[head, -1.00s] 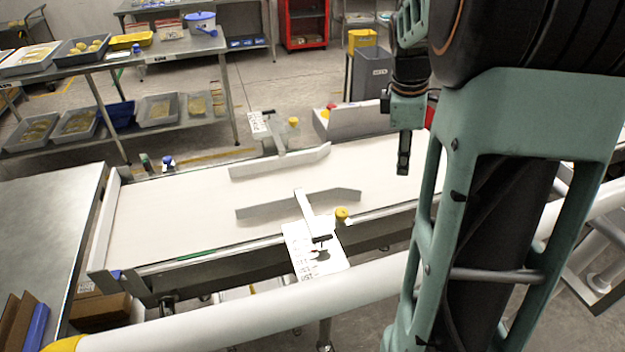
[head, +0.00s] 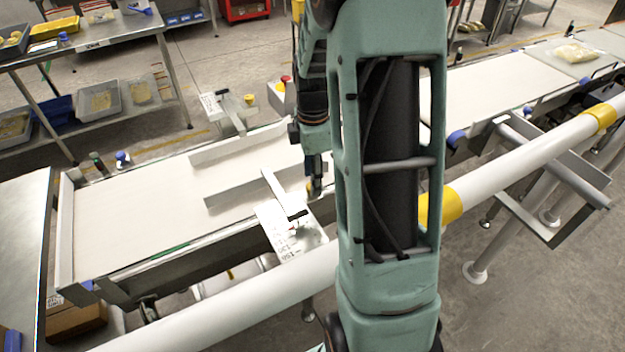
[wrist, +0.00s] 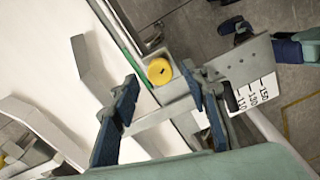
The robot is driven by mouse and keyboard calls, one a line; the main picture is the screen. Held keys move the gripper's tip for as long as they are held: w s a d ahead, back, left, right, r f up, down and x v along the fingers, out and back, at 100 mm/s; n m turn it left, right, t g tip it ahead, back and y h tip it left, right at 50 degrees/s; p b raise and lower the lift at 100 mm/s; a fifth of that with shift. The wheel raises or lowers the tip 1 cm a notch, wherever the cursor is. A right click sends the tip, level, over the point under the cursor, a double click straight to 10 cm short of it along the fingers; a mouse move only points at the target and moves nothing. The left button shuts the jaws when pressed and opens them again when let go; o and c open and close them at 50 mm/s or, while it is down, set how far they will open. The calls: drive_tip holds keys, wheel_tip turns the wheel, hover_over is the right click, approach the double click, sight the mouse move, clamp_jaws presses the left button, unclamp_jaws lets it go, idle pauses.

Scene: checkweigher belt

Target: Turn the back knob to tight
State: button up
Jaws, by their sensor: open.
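A yellow round knob (wrist: 159,71) sits on the near guide-rail bracket, beside a white scale plate (wrist: 255,95) with printed numbers. In the head view this near knob (head: 309,188) is partly hidden by my gripper (head: 316,181). A second yellow knob (head: 250,99) is on the bracket across the belt. No label shows which knob is the back one. In the wrist view my gripper (wrist: 159,79) is open, its two blue-padded fingers on either side of the near knob in the picture. I cannot tell whether they touch it. A small dark mark shows on the knob's top.
The white belt (head: 130,205) carries two grey guide rails (head: 235,187). A thick white pipe rail (head: 215,313) runs along the front. A steel table (head: 22,235) stands at the left. A red button (head: 286,79) is beyond the belt.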

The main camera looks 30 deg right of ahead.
drive_tip(key=shift+f, duration=0.85)
drive_tip(key=shift+c, duration=0.6)
clamp_jaws()
